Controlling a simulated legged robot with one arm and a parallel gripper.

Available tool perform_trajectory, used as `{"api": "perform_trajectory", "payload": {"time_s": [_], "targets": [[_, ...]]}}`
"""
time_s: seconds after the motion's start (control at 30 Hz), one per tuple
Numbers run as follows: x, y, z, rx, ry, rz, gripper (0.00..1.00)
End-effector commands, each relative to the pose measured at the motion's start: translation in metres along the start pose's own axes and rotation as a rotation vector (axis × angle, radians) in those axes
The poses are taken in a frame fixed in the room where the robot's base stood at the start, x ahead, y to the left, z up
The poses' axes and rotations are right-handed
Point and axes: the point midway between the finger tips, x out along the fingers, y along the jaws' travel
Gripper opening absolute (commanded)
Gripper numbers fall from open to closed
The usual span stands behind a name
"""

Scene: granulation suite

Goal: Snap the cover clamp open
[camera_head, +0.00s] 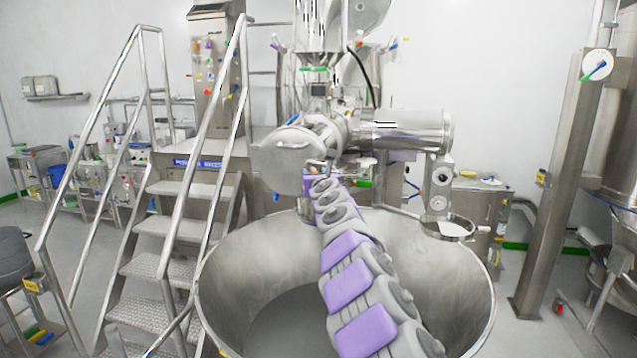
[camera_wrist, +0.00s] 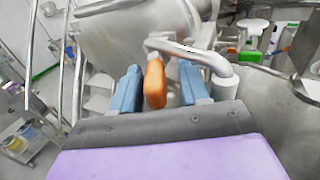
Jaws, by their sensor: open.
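The round metal cover (camera_head: 290,160) closes the end of a horizontal cylindrical machine housing, and its lower part fills the top of the wrist view (camera_wrist: 125,38). The clamp shows in the wrist view as a bent metal rod (camera_wrist: 190,48) with an orange grip (camera_wrist: 154,86) hanging down. My gripper (camera_wrist: 158,80) is open, with one blue finger on each side of the orange grip. Gaps show between the grip and both fingers. In the head view my arm reaches over the bowl to just below the cover, and the fingers are too small to make out there.
A large open steel bowl (camera_head: 225,270) stands under my arm. Metal stairs with handrails (camera_head: 185,225) are at left. A steel column (camera_head: 560,180) and a vessel are at right. A horizontal motor (camera_head: 410,130) sits right of the cover. Open floor shows at lower right.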

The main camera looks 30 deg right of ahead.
Motion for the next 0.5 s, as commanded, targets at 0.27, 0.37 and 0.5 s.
{"api": "perform_trajectory", "payload": {"time_s": [0.27,0.37,0.5], "targets": [[-0.014,-0.001,0.003,-0.003,-0.006,-0.001,0.45],[-0.02,-0.001,0.001,-0.005,-0.005,-0.002,0.45],[-0.028,-0.002,-0.001,-0.004,-0.003,-0.004,0.45]]}}
